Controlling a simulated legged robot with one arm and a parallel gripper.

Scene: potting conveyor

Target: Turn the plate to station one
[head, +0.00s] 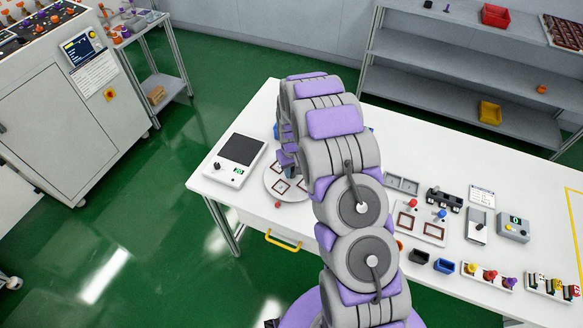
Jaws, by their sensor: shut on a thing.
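The round pale plate (273,187) lies on the white table, left of my arm. Several dark red square frames show on it, and my arm hides its right and far parts. A small red knob (278,204) is at its near edge. My gripper (288,165) is low over the far part of the plate, partly hidden behind my arm. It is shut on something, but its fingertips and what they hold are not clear. I cannot make out any station marking.
A device with a dark screen (241,149) stands left of the plate. Right of my arm are a tray with red frames (421,227), a grey box (514,228), small bins (444,266) and knob racks (489,276). Shelves (455,85) stand behind the table (420,160).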

